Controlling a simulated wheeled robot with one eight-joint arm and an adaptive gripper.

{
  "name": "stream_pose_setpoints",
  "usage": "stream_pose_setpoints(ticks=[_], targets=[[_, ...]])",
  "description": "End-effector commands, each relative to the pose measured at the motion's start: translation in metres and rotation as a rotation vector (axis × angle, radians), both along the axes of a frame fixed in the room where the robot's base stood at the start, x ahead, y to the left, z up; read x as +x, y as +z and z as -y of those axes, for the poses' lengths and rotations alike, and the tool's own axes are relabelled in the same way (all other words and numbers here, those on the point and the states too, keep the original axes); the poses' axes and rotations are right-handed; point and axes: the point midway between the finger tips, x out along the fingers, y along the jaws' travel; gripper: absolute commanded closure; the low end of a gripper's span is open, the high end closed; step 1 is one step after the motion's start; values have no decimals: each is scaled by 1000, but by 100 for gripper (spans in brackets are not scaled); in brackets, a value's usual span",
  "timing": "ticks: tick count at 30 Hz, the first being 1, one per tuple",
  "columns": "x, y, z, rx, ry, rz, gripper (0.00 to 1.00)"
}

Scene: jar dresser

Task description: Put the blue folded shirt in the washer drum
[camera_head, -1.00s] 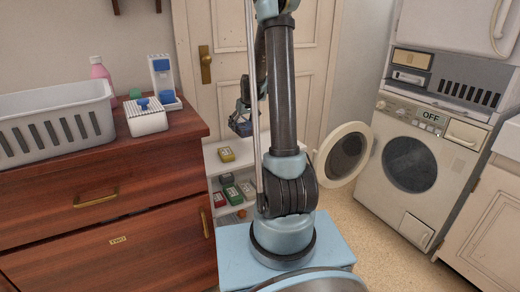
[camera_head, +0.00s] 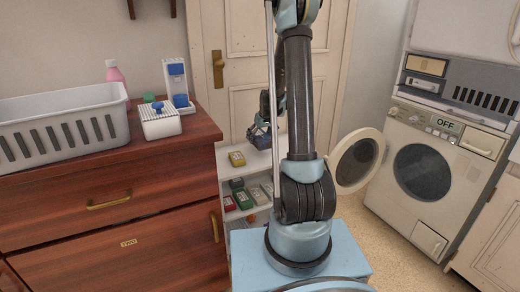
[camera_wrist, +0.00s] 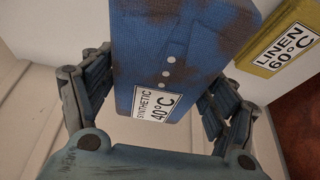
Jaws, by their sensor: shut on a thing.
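The blue folded shirt (camera_wrist: 170,55) fills the upper middle of the wrist view and has a white "SYNTHETIC 40°C" label. My gripper (camera_wrist: 160,90) is shut on it, with a finger at each side. In the head view my gripper (camera_head: 260,137) is small, in front of the door by the white shelf; the shirt is hard to make out there. The washer (camera_head: 440,180) stands at the right. Its round door (camera_head: 356,160) is swung open to the left. The drum opening (camera_head: 423,172) looks dark, and its inside cannot be made out.
A yellow "LINEN 60°C" item (camera_wrist: 280,40) is close right of the shirt. The white shelf (camera_head: 262,160) holds several small coloured items. A wooden dresser (camera_head: 110,235) with a grey basket (camera_head: 60,125) stands left. Floor shows before the washer.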

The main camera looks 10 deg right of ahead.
Motion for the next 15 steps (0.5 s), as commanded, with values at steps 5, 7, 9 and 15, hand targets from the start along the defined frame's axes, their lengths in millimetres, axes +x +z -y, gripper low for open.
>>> stream_pose_setpoints(ticks=[5,7,9,15], targets=[[0,-12,0,0,0,0,48],[0,-15,0,0,0,0,48],[0,-19,0,0,0,0,48],[0,-42,0,0,0,0,48]])
